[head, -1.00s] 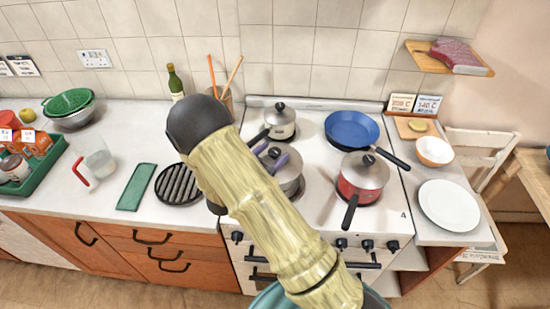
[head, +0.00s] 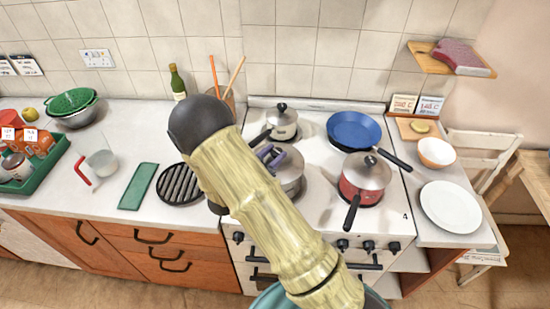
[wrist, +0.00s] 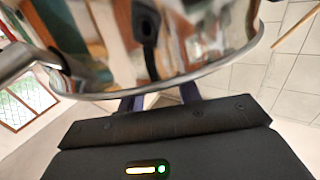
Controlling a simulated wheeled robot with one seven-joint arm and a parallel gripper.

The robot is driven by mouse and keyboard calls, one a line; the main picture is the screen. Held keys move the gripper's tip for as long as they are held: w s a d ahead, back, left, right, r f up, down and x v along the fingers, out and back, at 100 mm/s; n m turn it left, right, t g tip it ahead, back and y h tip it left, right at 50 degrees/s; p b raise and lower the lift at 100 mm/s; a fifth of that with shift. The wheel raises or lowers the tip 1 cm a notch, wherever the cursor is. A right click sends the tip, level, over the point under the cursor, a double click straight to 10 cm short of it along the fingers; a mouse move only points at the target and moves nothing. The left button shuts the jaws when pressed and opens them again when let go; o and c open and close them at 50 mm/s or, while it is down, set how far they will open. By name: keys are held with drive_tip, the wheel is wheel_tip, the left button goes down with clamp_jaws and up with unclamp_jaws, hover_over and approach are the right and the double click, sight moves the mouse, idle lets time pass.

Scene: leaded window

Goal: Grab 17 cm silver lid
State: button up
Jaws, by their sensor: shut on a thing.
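Three silver lids show on the stove in the head view. One is on the front-left pot (head: 291,172), partly hidden behind my arm. Another lid (head: 282,111) is on the back-left pot, and a third (head: 366,170) is on the red pot at front right. The fingertips and exact grip point are hidden there.
A blue pan (head: 353,131) is at the stove's back right, its handle pointing toward the front right. A black trivet (head: 180,184) and a green board (head: 138,187) lie left of the stove. A white plate (head: 450,207) lies to the right.

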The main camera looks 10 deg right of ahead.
sight(273, 154)
wheel_tip(273, 154, up, 10)
drive_tip(key=shift+r+b, duration=0.1)
drive_tip(key=shift+b, duration=0.75)
